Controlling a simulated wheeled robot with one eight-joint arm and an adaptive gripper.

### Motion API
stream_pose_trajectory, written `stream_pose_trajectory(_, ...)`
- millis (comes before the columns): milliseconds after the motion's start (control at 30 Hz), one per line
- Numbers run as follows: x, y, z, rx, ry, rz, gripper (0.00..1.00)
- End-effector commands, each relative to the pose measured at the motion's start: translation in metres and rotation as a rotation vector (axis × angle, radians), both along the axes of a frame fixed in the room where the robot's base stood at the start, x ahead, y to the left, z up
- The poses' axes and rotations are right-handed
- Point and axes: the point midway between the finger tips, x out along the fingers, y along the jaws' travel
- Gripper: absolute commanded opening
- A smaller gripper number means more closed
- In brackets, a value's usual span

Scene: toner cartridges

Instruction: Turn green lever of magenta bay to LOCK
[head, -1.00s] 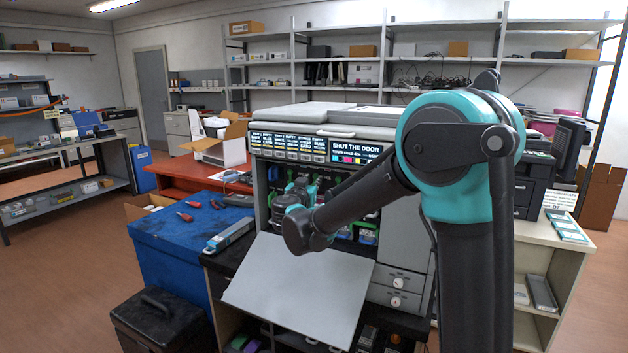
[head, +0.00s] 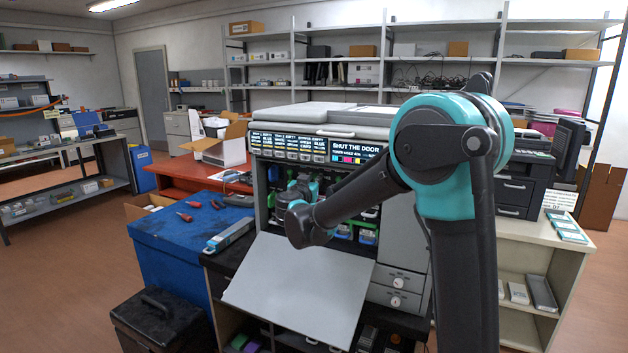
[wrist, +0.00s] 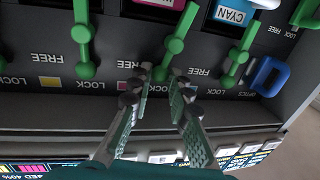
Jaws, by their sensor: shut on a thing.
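In the wrist view, the green lever of the magenta bay (wrist: 172,45) slants down from upper right. Its knobbed end lies between the fingertips of my gripper (wrist: 161,82), which is shut on it. The word LOCK shows just below the lever's end, and FREE is to its upper left. In the head view, my wrist is in front of the printer's open bays (head: 345,232), and my fingers and this lever are hidden.
Neighbouring green levers stand close on both sides, the yellow bay's (wrist: 83,40) left and the cyan bay's (wrist: 240,50) right. A blue handle (wrist: 268,77) is farther right. The printer's grey door (head: 295,290) hangs open below. The display (head: 357,150) reads SHUT THE DOOR.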

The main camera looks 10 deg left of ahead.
Motion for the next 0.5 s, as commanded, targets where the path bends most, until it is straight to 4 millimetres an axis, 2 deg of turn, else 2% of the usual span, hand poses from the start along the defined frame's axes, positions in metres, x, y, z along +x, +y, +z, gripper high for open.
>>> stream_pose_trajectory(300, 0.0023, 0.0082, 0.0019, -0.191, 0.071, 0.001, 0.00)
stream_pose_trajectory(500, 0.0029, 0.0097, 0.0021, -0.231, 0.084, 0.001, 0.00)
